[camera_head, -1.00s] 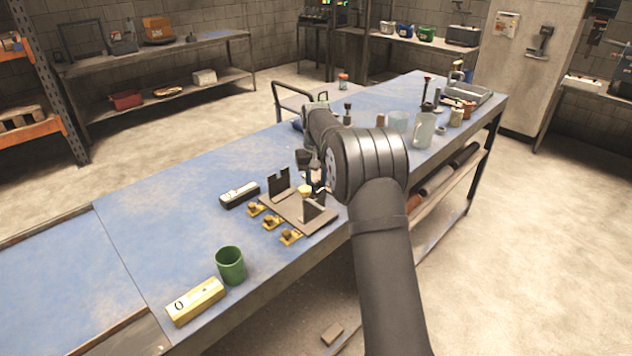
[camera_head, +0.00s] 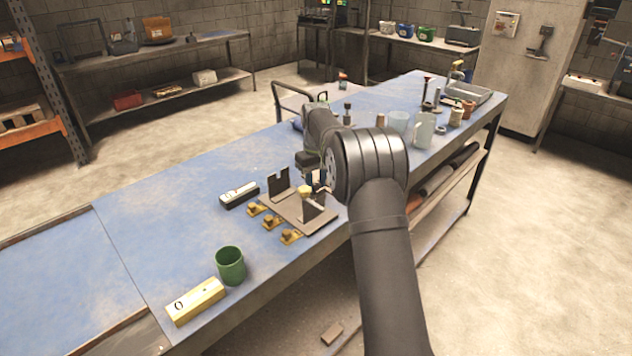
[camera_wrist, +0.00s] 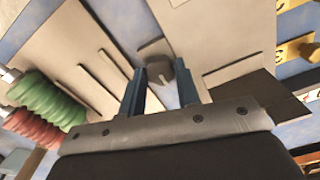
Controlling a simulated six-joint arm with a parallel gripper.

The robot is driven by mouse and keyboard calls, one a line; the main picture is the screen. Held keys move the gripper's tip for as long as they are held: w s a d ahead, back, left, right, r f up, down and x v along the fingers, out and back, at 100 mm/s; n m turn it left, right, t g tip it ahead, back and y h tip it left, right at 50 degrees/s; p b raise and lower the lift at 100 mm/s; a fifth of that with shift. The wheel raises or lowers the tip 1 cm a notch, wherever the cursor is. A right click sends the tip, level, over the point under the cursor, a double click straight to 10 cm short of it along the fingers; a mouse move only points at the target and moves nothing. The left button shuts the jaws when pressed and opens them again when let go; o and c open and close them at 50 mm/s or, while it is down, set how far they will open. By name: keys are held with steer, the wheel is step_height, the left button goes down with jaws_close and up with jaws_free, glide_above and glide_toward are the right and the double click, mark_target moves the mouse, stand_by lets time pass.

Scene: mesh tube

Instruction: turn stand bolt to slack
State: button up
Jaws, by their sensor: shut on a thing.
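The stand is a grey-brown plate (camera_head: 288,209) with two dark notched uprights on the blue bench; it fills much of the wrist view as pale flat panels (camera_wrist: 225,40). The stand bolt (camera_wrist: 158,68) shows in the wrist view as a small grey-brown faceted head. My gripper (camera_wrist: 160,76) has its two blue-grey fingers on either side of this head, shut on it. In the head view my gripper (camera_head: 318,182) is at the far right side of the stand, partly hidden by my arm. The bolt cannot be made out there.
Several yellow tabs with knobs (camera_head: 271,222) line the stand's near side. A dark device (camera_head: 239,194) lies left of it. A green cup (camera_head: 230,265) and yellow block (camera_head: 196,302) stand nearer. Green and red coils (camera_wrist: 45,98) show left in the wrist view. The bench's left part is clear.

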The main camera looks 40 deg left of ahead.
mark_target(316, 185)
steer(key=shift+r, duration=0.15)
steer(key=o, duration=1)
step_height(316, 185, up, 17)
steer(key=shift+r, duration=0.15)
step_height(316, 185, down, 18)
steer(key=shift+r, duration=0.2)
stand_by(0.6)
